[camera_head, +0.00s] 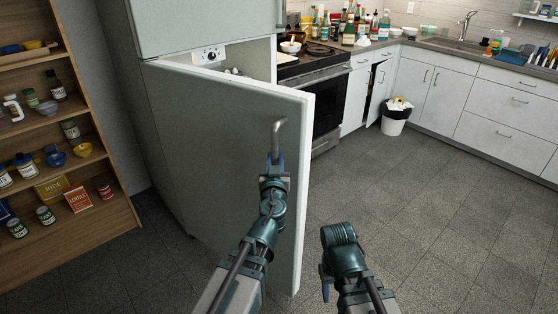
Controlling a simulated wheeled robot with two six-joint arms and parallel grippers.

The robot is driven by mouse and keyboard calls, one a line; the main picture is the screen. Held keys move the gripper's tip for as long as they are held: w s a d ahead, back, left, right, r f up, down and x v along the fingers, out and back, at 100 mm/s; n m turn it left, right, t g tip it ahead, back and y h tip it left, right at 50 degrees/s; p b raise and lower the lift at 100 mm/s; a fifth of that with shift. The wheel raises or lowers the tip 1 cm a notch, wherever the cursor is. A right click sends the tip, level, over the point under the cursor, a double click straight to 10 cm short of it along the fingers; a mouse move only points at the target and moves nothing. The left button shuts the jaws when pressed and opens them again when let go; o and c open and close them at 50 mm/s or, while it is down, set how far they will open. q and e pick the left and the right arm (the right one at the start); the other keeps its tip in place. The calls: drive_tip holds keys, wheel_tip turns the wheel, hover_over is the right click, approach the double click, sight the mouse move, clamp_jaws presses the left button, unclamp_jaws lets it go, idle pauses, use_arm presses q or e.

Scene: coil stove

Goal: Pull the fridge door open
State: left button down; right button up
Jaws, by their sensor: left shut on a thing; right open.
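The pale green fridge door (205,130) stands partly open, its free edge swung out toward me. A gap above it shows the white inside of the fridge (245,60) and a control dial. The grey metal door handle (278,132) is near the free edge. My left gripper (275,163) is shut on the lower part of the handle. My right gripper (326,288) is to the right of the door, low over the floor, open and apart from everything; its fingers are partly hidden by its own wrist.
A wooden shelf (125,215) with jars and bowls stands left of the fridge. A stove (325,85) and white cabinets line the back and right. A white bin (395,118) stands before the cabinets. The grey tiled floor (430,220) at right is clear.

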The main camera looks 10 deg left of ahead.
use_arm(q)
drive_tip(key=shift+s+a, duration=0.1)
drive_tip(key=shift+a, duration=0.25)
drive_tip(key=c, duration=0.7)
unclamp_jaws()
drive_tip(key=shift+a, duration=0.15)
drive_tip(key=shift+d, duration=0.2)
